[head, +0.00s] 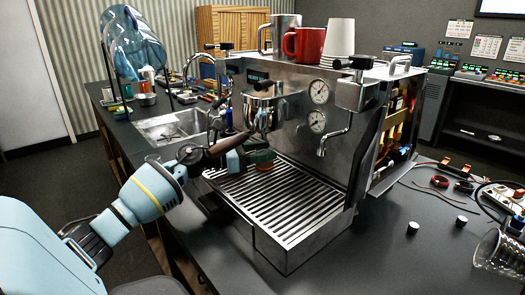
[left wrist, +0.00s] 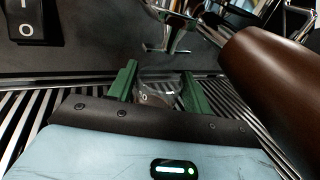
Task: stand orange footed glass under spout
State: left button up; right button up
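My left gripper (head: 258,160) reaches in low over the drip tray (head: 290,205), below the portafilter (head: 262,112). In the left wrist view its two green fingers (left wrist: 160,92) stand on either side of a small see-through glass (left wrist: 160,76) and appear to touch it. The glass looks upright, with a brownish tint lower down; its foot is hidden by the gripper. The metal spout (left wrist: 172,38) shows above and beyond the glass. My right gripper is not in view.
The brown portafilter handle (left wrist: 270,85) is close on the right of my left gripper. A clear ribbed glass (head: 500,250) lies at the counter's right edge. A red mug (head: 304,44) and paper cups (head: 340,38) stand on the machine.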

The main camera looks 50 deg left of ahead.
pick_arm(q)
jog(key=shift+o, duration=1.4)
jog(key=shift+a, duration=0.1)
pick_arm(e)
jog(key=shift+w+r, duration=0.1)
pick_arm(q)
jog(key=shift+r, duration=0.4)
jog(key=v, duration=0.3)
jog(key=b+v, duration=0.1)
jog(key=v, duration=0.6)
jog(key=shift+s+a+f+b, duration=0.1)
jog(key=shift+s+f+b, duration=0.15)
jog(key=shift+b, duration=0.05)
jog(key=shift+v, duration=0.8)
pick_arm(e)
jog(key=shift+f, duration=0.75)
pick_arm(q)
jog(key=shift+r, duration=0.1)
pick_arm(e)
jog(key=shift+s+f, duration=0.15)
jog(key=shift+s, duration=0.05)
